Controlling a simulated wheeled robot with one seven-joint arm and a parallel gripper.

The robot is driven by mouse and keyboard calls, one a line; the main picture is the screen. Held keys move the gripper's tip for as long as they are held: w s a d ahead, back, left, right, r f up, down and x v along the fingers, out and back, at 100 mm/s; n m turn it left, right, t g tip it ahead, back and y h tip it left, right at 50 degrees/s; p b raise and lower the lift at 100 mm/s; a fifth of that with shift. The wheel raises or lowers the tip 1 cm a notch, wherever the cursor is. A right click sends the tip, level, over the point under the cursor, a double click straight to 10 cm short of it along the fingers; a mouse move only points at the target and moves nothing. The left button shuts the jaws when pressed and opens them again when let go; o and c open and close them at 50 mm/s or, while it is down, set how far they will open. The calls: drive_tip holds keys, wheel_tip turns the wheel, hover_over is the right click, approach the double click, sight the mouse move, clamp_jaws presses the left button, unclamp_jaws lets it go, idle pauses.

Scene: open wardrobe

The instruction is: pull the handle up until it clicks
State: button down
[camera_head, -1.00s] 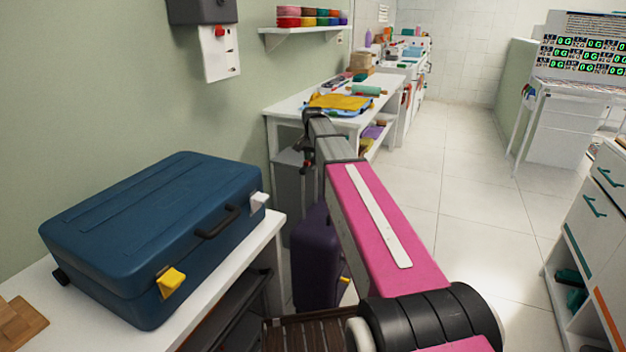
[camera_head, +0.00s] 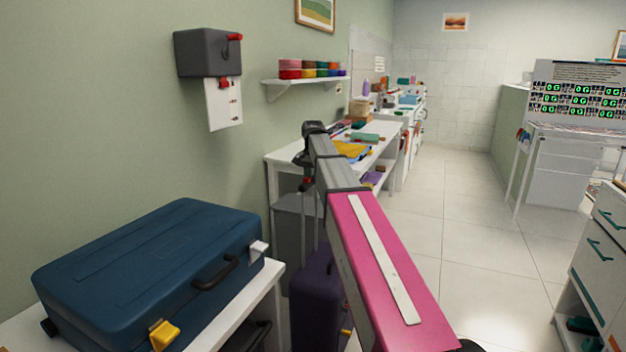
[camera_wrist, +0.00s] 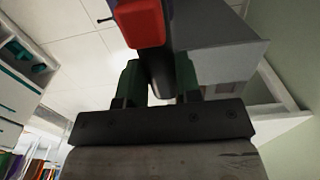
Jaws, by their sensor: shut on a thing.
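My gripper (camera_head: 308,172) hangs at the far end of my pink and grey arm, above a dark purple suitcase (camera_head: 315,310) standing on the floor. In the wrist view its green fingers (camera_wrist: 158,82) are shut around a dark handle (camera_wrist: 158,65). Thin uprights show between the gripper and the suitcase top. My arm hides part of the suitcase's right side. Whether the handle is locked cannot be seen.
A blue case (camera_head: 150,270) with a yellow and a white latch lies on a white table at the left. A cluttered white table (camera_head: 285,157) stands behind the gripper. A grey wall box (camera_head: 208,55) hangs above. The tiled floor (camera_head: 450,220) at the right is clear.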

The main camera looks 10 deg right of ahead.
drive_tip(key=shift+r, duration=0.15)
drive_tip(key=c, duration=0.8)
unclamp_jaws()
wheel_tip(320, 180, up, 11)
